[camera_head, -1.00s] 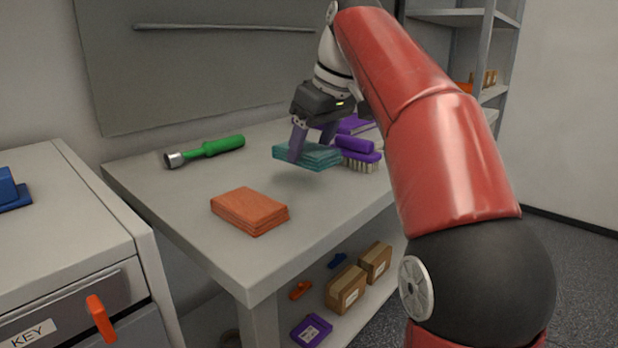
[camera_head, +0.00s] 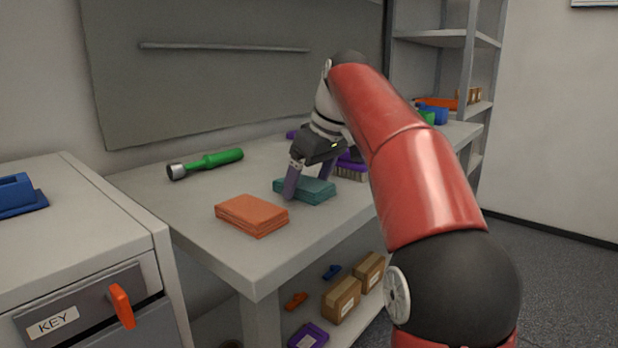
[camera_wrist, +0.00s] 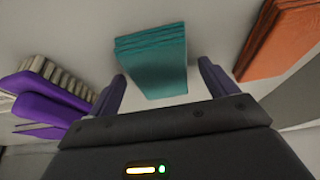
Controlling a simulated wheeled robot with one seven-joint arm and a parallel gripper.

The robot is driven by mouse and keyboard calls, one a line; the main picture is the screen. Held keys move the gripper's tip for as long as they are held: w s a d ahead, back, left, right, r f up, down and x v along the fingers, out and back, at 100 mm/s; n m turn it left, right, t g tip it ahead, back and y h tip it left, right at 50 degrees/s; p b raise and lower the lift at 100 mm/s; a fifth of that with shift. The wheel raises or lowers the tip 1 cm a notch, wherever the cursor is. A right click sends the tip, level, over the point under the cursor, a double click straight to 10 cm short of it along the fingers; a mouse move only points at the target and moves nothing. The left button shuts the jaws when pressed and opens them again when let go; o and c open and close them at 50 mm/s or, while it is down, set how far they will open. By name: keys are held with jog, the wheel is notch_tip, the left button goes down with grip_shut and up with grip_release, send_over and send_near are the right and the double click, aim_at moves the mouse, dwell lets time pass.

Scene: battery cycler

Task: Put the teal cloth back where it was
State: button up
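The teal folded cloth (camera_head: 312,192) lies on the table, just right of the orange folded cloth. In the wrist view the teal cloth (camera_wrist: 155,62) shows between and beyond the fingertips, with a gap to the right finger. My gripper (camera_head: 307,186) is open, low over the teal cloth, with one finger at its near left side and the other at its far side. It also shows in the wrist view (camera_wrist: 161,72). The exact contact of the left finger with the cloth is hard to tell.
The orange cloth (camera_head: 252,215) lies close by at the left. A green-handled tool (camera_head: 206,163) lies at the back left. The table's front strip is clear.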

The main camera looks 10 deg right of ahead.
aim_at(318, 185)
jog(key=shift+f+b, duration=0.15)
jog(key=shift+b, duration=0.15)
jog(key=p+v, duration=0.2)
jog(key=v, duration=0.4)
jog(key=shift+w, duration=0.15)
jog(key=shift+v, duration=1.1)
